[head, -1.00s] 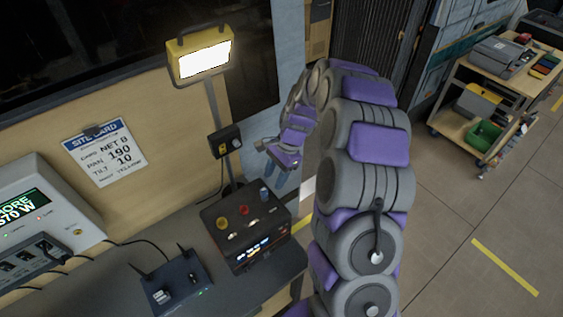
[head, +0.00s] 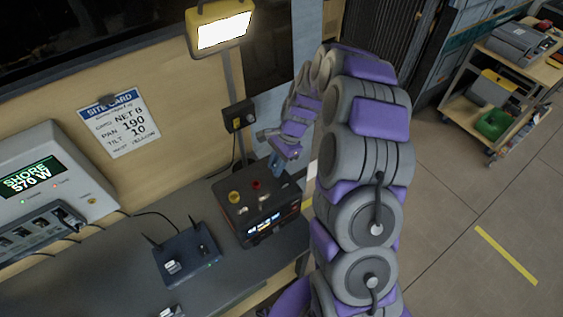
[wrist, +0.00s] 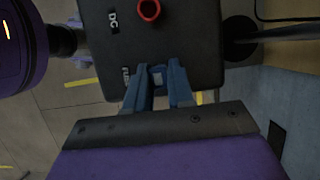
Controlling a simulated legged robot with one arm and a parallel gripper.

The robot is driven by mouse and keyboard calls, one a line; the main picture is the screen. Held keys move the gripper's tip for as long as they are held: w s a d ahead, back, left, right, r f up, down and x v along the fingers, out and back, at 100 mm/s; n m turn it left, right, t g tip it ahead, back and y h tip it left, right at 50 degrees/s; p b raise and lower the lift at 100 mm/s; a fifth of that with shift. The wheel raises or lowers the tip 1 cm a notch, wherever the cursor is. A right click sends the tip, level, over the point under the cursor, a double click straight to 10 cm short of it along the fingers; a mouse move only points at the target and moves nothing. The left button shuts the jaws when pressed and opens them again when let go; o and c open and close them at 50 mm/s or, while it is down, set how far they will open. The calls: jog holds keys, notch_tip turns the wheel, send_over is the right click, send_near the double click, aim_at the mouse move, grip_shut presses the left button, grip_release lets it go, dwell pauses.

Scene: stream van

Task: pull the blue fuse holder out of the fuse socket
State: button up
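The blue fuse holder (wrist: 157,76) sits at the edge of the dark box's top, beside a label partly hidden that starts "FU". The dark box (head: 270,229) stands on the bench; its top also shows in the wrist view (wrist: 190,45). My gripper (wrist: 158,68) has its two blue-grey fingers pointing at the box, one on each side of the fuse holder, with narrow gaps seeming to remain. In the head view my gripper (head: 277,160) is over the box's back right corner and hides the fuse holder. The socket under it is hidden.
A red socket (wrist: 149,9) marked "DC" and a yellow knob (head: 234,197) are on the box top. A lamp pole (head: 233,90) with a small black box (head: 239,116) rises behind. A router (head: 187,257) with antennas is left on the bench.

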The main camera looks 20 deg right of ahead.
jog(key=shift+a, duration=0.35)
jog(key=shift+c, duration=1.4)
jog(key=shift+d, duration=0.1)
grip_shut()
jog(key=shift+d, duration=0.65)
jog(key=shift+o, duration=0.6)
grip_release()
jog(key=shift+a, duration=0.15)
grip_shut()
